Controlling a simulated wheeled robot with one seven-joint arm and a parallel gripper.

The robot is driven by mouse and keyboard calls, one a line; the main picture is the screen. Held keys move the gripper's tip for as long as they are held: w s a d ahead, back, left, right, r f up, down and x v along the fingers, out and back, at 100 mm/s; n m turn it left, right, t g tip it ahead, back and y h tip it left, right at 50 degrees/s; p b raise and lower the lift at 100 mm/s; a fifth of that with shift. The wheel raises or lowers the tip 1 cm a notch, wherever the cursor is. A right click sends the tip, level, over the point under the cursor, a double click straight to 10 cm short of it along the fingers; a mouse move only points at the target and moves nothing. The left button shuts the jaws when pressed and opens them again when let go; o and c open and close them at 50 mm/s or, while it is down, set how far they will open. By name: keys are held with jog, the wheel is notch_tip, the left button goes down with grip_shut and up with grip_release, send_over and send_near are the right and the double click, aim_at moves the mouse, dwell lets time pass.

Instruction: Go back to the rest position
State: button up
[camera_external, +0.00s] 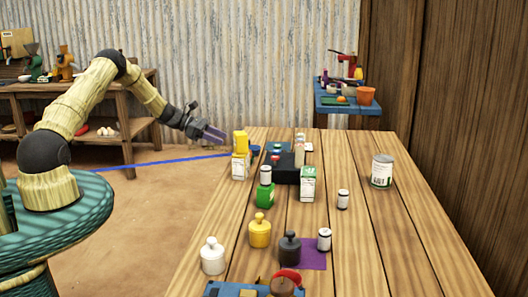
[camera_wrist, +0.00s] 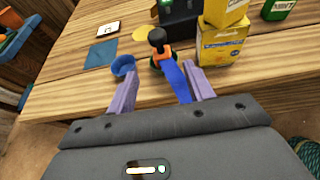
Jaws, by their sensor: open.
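My gripper (camera_external: 213,135) is in the air just off the left edge of the wooden table (camera_external: 340,240), at the end of my raised, outstretched arm. In the wrist view my gripper (camera_wrist: 161,88) has its two purple fingers spread apart. A blue strip (camera_wrist: 174,82) shows between them; I cannot tell how far below the fingers it lies. Just beyond stand a dark-topped item with an orange band (camera_wrist: 160,50) and a blue cup (camera_wrist: 123,66). Nothing is visibly held.
Stacked yellow boxes (camera_wrist: 222,42) stand close to the gripper, near a black case (camera_external: 286,174). Jars, cartons and a large can (camera_external: 382,171) stand on the table. A workbench (camera_external: 120,110) is behind my arm.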

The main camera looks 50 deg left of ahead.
jog(key=shift+d, duration=0.1)
jog(key=s+d+r+m+g+y+p, duration=0.2)
jog(key=s+d+r+m+g, duration=0.15)
jog(key=s+d+m, duration=0.3)
jog(key=s+d+r+m+g+y+p, duration=0.1)
jog(key=s+d+r+m+g+y, duration=0.25)
jog(key=s+d+m, duration=0.35)
jog(key=s+d+r+m+y, duration=0.1)
jog(key=s+d+r+m, duration=0.2)
jog(key=s+m, duration=0.1)
jog(key=s+d+r+m+y+p, duration=0.1)
jog(key=s+d+r+m, duration=0.2)
jog(key=s+m, duration=0.2)
jog(key=s+d+r+m+y+p, duration=0.1)
jog(key=s+d+r+m+y, duration=0.1)
jog(key=s, duration=0.6)
jog(key=shift+d+r+m, duration=0.5)
jog(key=shift+d+m, duration=0.2)
jog(key=shift+m, duration=0.55)
